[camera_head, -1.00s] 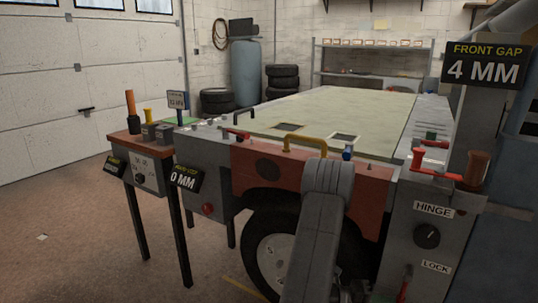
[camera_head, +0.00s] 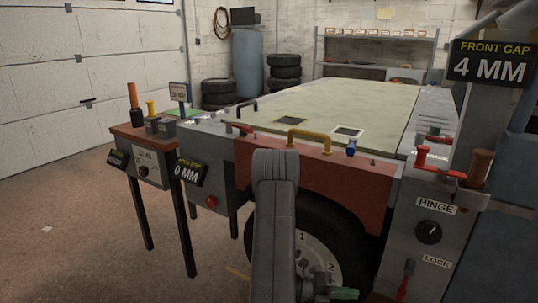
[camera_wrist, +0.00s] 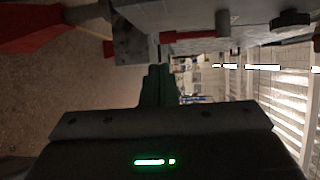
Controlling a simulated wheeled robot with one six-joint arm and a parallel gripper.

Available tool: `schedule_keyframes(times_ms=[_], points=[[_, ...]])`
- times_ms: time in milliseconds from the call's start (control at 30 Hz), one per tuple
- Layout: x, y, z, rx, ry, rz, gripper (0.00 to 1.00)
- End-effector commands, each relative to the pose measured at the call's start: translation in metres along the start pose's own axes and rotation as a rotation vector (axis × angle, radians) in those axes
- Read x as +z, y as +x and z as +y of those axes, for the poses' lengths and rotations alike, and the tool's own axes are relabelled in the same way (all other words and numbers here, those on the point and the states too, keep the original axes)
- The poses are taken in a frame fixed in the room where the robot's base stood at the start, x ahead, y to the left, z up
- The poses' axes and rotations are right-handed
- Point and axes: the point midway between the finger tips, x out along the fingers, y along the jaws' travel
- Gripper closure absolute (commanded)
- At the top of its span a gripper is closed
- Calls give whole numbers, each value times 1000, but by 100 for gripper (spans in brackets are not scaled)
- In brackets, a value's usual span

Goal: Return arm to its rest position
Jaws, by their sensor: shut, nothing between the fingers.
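My gripper (camera_wrist: 157,72) shows in the wrist view as two dark fingers pressed together, shut and empty. A green light glows on its dark body. In the head view my grey arm (camera_head: 275,215) is folded upright in front of the bench's red front panel (camera_head: 345,185) and the wheel (camera_head: 312,250).
The frame bench has a pale top (camera_head: 345,105), a yellow handle (camera_head: 309,137) and a grey post with a HINGE knob (camera_head: 428,232) at right. A small table (camera_head: 150,133) stands at left. Open floor (camera_head: 60,220) lies left of it.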

Motion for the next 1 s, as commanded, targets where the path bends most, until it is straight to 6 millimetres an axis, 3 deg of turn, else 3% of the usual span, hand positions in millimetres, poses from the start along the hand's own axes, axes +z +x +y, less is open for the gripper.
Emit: schedule_keyframes(times_ms=[300,1000], points=[[0,-35,3,0,0,-2,100],[-1,56,-4,0,1,4,100]])
